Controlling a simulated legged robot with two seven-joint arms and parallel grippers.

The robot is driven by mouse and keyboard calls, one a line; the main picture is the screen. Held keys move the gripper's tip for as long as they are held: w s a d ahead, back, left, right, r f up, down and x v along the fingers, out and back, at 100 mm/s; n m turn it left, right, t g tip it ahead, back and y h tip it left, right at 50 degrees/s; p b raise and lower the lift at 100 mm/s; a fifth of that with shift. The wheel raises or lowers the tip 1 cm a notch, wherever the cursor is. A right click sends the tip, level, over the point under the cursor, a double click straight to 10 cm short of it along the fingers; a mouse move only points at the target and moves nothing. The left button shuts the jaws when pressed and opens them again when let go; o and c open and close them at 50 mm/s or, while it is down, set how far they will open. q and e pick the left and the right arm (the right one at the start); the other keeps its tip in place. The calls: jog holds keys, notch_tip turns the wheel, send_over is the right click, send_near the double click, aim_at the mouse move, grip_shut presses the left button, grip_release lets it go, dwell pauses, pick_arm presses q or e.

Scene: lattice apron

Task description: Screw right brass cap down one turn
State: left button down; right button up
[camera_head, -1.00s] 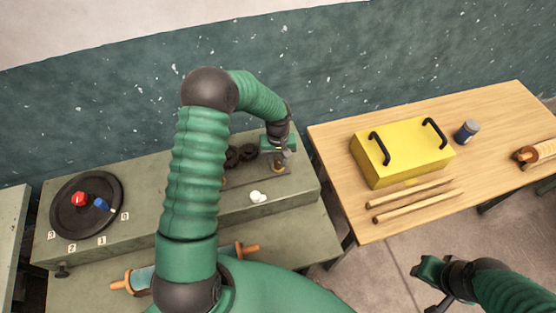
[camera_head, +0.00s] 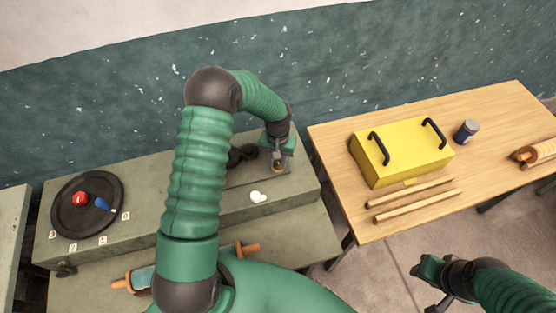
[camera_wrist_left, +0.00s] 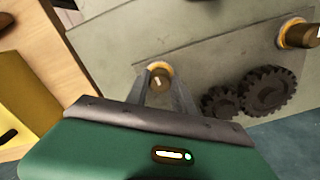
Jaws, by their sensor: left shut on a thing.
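The right brass cap (camera_head: 278,169) is at the right part of the grey-green bench top, on a flat plate. My left gripper (camera_head: 277,158) reaches down over it from above. In the left wrist view the brass cap (camera_wrist_left: 160,76) sits between the fingertips of my left gripper (camera_wrist_left: 160,82), which is shut on it. A second brass cap (camera_wrist_left: 299,34) shows in the same view, apart from the gripper. My right gripper (camera_head: 428,280) hangs over the floor at the lower right, away from the benches; its jaw opening is unclear.
Dark gears (camera_wrist_left: 264,90) lie between the two caps. A black dial (camera_head: 73,222) with a red knob is on the bench's left, and a small white item (camera_head: 258,197) near its front edge. A yellow box (camera_head: 390,160) and wooden sticks (camera_head: 415,205) occupy the wooden table.

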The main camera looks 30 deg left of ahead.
aim_at(278, 161)
pick_arm(q)
jog(key=shift+w+m, duration=0.1)
jog(key=shift+m, duration=0.8)
jog(key=c, duration=1.1)
grip_release()
notch_tip(278, 161, up, 17)
jog(key=shift+f+b, duration=0.15)
jog(key=shift+b, duration=0.9)
jog(key=shift+a, duration=0.1)
